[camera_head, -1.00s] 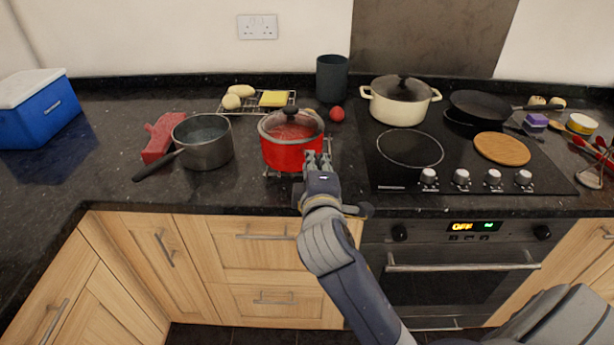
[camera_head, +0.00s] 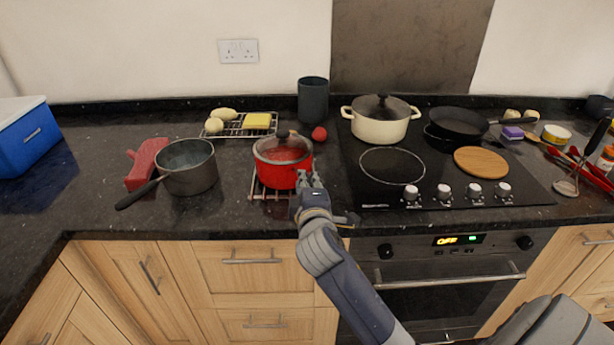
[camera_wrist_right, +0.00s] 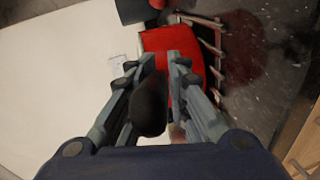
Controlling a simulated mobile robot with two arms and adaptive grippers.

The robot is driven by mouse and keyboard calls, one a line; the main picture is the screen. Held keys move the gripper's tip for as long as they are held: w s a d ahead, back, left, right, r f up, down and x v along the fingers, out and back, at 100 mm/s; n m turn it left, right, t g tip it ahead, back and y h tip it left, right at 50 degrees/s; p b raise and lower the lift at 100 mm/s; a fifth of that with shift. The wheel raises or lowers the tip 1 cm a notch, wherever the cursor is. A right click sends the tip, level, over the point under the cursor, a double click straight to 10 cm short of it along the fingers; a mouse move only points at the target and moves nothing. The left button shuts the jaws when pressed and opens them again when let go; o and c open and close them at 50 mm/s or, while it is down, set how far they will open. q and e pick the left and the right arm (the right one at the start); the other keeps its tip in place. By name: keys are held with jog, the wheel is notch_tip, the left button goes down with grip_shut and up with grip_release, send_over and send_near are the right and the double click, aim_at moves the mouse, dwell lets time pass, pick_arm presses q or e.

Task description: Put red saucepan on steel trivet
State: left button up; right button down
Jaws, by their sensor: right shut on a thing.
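The red saucepan (camera_head: 283,174), with a glass lid, is upright over the steel trivet (camera_head: 257,192). The trivet's bars show at the pan's front and left; the rest is hidden under it. I cannot tell whether the pan's base touches the bars. My right gripper (camera_head: 311,184) is at the pan's front right, shut on its handle. In the right wrist view the dark handle (camera_wrist_right: 150,104) lies between the fingers, the red pan wall (camera_wrist_right: 172,62) is beyond, and the trivet (camera_wrist_right: 208,45) runs along its base. My left gripper is not in view.
A grey saucepan (camera_head: 190,170) stands left of the red one, beside a red object (camera_head: 146,164). Behind are a wire rack (camera_head: 238,131), a dark cup (camera_head: 313,98) and a red ball (camera_head: 319,134). The hob (camera_head: 430,185), with a cream pot (camera_head: 380,125), is to the right.

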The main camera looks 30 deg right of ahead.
jog(key=shift+r, duration=0.35)
jog(key=c, duration=1.7)
grip_release()
jog(key=shift+f, duration=0.45)
jog(key=shift+o, duration=0.9)
jog(key=shift+s, duration=0.1)
jog(key=shift+a+r, duration=0.1)
jog(key=b+v, duration=0.1)
jog(key=v, duration=1.1)
